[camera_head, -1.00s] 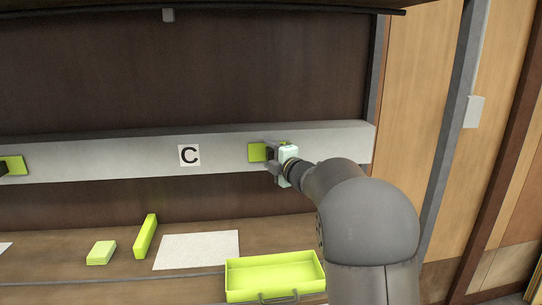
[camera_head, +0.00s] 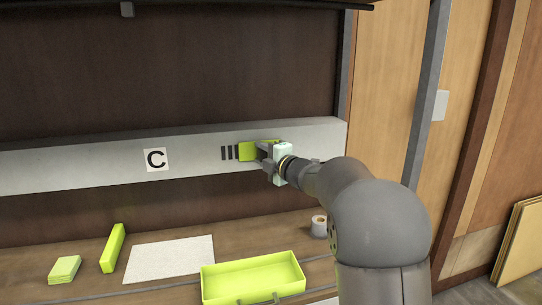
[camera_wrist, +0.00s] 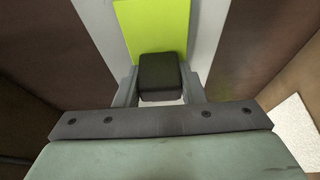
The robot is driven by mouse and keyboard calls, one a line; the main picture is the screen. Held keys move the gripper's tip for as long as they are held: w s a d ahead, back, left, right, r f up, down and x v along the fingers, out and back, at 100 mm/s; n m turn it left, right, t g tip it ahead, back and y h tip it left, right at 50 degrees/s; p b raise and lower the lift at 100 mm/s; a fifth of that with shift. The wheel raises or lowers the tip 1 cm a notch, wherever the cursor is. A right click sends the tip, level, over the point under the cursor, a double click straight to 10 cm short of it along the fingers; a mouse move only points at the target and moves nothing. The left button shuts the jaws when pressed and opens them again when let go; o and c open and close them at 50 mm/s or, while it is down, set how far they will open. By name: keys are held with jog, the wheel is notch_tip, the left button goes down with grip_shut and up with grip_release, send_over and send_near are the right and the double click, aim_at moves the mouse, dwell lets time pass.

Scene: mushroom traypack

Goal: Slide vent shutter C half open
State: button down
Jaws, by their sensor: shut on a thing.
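Vent shutter C is a lime-green plate (camera_head: 247,151) on the pale grey duct, to the right of the white label "C" (camera_head: 156,160). Several dark vent slots (camera_head: 229,153) show uncovered just left of the plate. My gripper (camera_head: 265,152) is at the plate's right side, shut on its dark knob. In the wrist view, the dark knob (camera_wrist: 160,77) sits between the two fingers, with the green plate (camera_wrist: 152,25) beyond it. Any slots behind the plate and gripper are hidden.
The grey duct (camera_head: 80,171) runs across the dark wall. On the bench below are a green tray (camera_head: 253,278), a white sheet (camera_head: 170,258), green blocks (camera_head: 113,248) and a roll (camera_head: 319,226). A grey post (camera_head: 427,95) stands at the right.

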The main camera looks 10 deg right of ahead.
jog(key=shift+a, duration=0.1)
jog(key=c, duration=0.9)
grip_release()
jog(key=shift+s, duration=0.1)
jog(key=b+v, duration=0.2)
jog(key=v, duration=1.5)
jog(key=shift+s+b, duration=0.15)
jog(key=shift+b, duration=0.25)
